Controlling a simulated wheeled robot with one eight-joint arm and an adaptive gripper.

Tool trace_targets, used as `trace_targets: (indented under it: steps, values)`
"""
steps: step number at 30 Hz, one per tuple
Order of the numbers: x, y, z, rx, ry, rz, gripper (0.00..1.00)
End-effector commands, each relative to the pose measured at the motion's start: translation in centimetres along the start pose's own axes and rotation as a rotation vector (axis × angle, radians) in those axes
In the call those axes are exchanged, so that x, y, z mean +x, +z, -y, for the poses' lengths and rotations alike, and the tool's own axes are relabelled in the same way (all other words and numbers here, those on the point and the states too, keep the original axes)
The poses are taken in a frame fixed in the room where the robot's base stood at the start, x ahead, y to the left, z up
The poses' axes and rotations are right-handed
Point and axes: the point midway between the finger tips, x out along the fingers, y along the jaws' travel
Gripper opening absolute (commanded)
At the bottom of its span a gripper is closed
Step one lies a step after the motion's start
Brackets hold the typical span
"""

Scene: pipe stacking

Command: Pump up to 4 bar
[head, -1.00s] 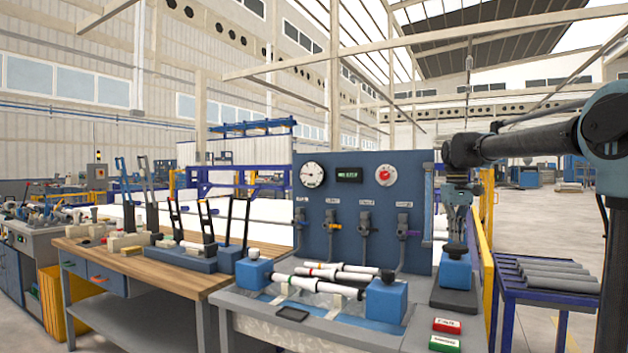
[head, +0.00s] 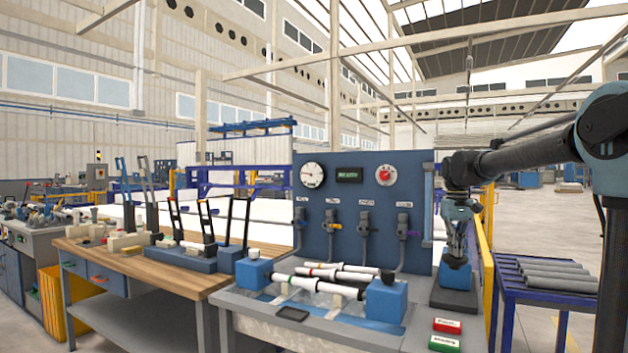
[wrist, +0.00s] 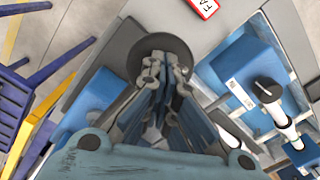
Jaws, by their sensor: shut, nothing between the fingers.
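The blue pump block (head: 456,278) stands on a dark base at the right end of the test bench. My gripper (head: 457,252) points down directly over it, its fingers shut and empty, and hides part of its top. In the wrist view my shut fingers (wrist: 165,72) lie over a dark round disc (wrist: 178,45); whether they touch it I cannot tell. The white dial gauge (head: 312,174) and the display with green text (head: 348,176) are on the blue panel (head: 335,245); both are too small to read.
A red dial (head: 385,176) and several valves are on the panel. White pipes (head: 325,285) lie between blue clamp blocks in front. A red button box (head: 447,326) and a green one (head: 444,343) sit at the bench's front right. A blue rack (head: 545,291) with grey pipes stands right.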

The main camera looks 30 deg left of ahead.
Motion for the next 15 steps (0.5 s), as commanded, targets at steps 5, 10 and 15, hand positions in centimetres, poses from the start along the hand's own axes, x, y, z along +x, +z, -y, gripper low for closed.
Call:
trace_targets:
  steps: [5, 10, 15]
  values:
    - [1.3, -0.1, -0.1, 0.000, 0.000, 0.000, 0.00]
    - [2.5, -0.2, -0.1, 0.000, 0.000, 0.000, 0.00]
    - [3.8, -0.2, -0.1, 0.000, 0.000, 0.000, 0.00]
